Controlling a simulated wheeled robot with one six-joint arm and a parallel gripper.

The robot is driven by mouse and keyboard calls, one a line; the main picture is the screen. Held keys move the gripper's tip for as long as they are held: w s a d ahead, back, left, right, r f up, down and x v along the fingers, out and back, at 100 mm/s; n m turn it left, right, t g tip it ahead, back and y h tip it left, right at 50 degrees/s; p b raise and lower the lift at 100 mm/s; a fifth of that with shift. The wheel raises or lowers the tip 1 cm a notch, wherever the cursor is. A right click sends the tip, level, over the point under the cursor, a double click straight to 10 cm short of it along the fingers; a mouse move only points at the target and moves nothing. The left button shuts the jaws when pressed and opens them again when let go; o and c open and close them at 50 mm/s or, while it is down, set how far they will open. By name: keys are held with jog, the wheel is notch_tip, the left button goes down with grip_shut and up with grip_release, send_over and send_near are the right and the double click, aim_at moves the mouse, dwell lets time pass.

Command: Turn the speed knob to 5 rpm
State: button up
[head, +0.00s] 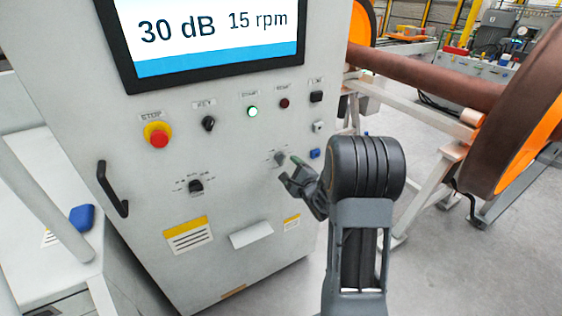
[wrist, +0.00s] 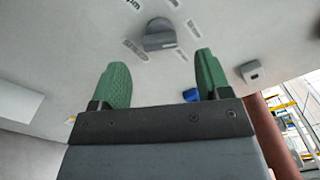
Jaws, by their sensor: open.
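The grey knob (wrist: 160,36) on the panel has small labels around it; one partly visible label seems to read rpm, so I take it as the speed knob. In the head view this knob (head: 280,158) is partly hidden by my gripper (head: 292,170). In the wrist view my gripper (wrist: 160,60) has its two green fingers apart and empty. The knob lies just beyond the fingertips, between their lines, with no contact visible. The screen (head: 205,35) reads 30 dB and 15 rpm.
The panel also carries a black knob (head: 195,187), a red stop button (head: 158,135), a black switch (head: 208,123) and a lit green button (head: 252,112). A blue part (wrist: 190,95) and a grey socket (wrist: 251,72) sit near the knob. The wheelset (head: 430,75) stands at right.

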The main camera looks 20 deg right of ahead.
aim_at(282, 162)
jog(key=shift+w+a, duration=0.2)
jog(key=shift+w, duration=1.25)
jog(key=shift+w+a, duration=0.15)
jog(key=shift+w, duration=1.3)
jog(key=c, duration=0.9)
jog(key=shift+a, duration=0.15)
jog(key=shift+f, duration=0.1)
